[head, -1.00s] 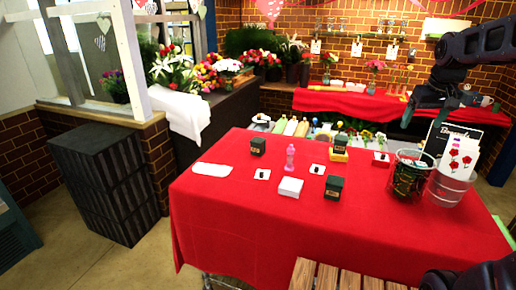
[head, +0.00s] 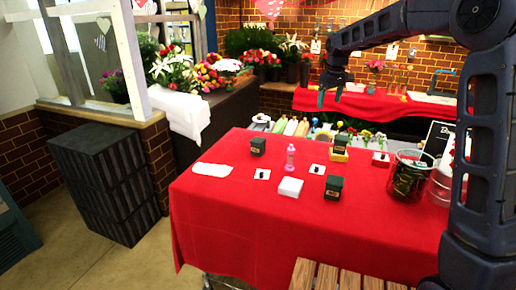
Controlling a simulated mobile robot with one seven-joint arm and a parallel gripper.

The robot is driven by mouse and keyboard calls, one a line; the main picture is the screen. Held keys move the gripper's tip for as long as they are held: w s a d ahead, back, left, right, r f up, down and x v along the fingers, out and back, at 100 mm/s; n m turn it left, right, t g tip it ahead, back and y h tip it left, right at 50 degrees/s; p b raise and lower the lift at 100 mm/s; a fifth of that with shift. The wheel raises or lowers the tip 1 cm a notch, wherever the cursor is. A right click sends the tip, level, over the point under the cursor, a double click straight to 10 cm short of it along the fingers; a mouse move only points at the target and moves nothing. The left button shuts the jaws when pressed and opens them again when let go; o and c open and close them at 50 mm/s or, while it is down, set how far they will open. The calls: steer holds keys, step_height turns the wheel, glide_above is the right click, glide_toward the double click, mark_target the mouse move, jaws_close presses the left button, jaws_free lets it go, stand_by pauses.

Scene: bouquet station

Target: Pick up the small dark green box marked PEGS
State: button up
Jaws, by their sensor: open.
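Three small dark green boxes with gold labels stand on the red-covered table: one at the back left (head: 258,146), one at the back right (head: 340,142) on a yellow base, and one nearer the front (head: 334,188). The labels are too small to read, so I cannot tell which is marked PEGS. My gripper (head: 330,98) is open and empty, pointing down. It is high up, apart from all the boxes, and appears above the back right one in the picture.
A pink bottle (head: 290,157), a white box (head: 290,188) and a white cloth (head: 212,169) are on the red table (head: 240,225). Small cards with dark items lie between the boxes. A slatted wooden surface (head: 330,275) is in front.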

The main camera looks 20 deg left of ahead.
steer(key=w+a+f+n, duration=0.2)
steer(key=a+f, duration=0.2)
steer(key=a, duration=0.4)
steer(key=w+a+f+n, duration=0.1)
steer(key=a+f, duration=0.3)
steer(key=a, duration=0.4)
steer(key=n+g, duration=0.1)
steer(key=n, duration=0.2)
glide_above(259, 140)
steer(key=shift+h, duration=0.3)
step_height(259, 140, down, 10)
steer(key=shift+s+f, duration=0.1)
steer(key=shift+f, duration=0.15)
step_height(259, 140, down, 5)
steer(key=shift+f, duration=0.2)
steer(key=shift+a+f, duration=0.15)
steer(key=shift+f, duration=1.2)
steer(key=shift+a+f, duration=0.15)
steer(key=shift+f, duration=1.2)
steer(key=c, duration=1.1)
steer(key=shift+r, duration=0.1)
